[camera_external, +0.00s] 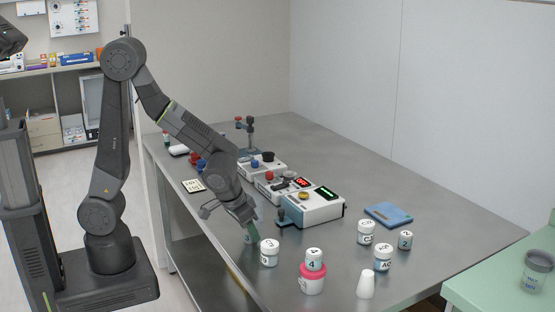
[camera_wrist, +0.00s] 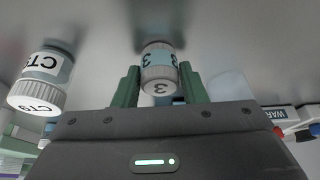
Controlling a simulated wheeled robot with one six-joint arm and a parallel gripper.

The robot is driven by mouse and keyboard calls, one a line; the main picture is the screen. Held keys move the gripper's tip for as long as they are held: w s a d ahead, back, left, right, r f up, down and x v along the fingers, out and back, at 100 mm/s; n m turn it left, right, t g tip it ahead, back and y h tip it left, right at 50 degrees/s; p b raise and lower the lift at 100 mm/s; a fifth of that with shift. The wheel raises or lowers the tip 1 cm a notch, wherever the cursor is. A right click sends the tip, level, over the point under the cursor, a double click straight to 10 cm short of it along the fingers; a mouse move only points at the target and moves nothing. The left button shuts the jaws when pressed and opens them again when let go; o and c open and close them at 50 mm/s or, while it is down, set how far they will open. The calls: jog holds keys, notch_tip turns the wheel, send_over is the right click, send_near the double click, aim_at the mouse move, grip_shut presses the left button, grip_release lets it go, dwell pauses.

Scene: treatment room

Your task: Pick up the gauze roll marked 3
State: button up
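The roll marked 3 (camera_wrist: 159,62) is a small upright cylinder with a white ribbed top and a pale blue label in the wrist view. My gripper (camera_wrist: 160,82) has its green fingers on either side of it, open, with narrow gaps beside the roll. In the external view my gripper (camera_external: 251,230) reaches down near the table's left edge. The roll there is mostly hidden by the fingers. I cannot tell whether either finger touches it.
A white jar marked CT9 (camera_wrist: 40,85) stands close beside the roll; a similar jar (camera_external: 269,254) shows right of my gripper. A jar marked 4 (camera_external: 314,261) sits on a pink-red one (camera_external: 312,282).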

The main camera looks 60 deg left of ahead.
jog(key=c, duration=0.5)
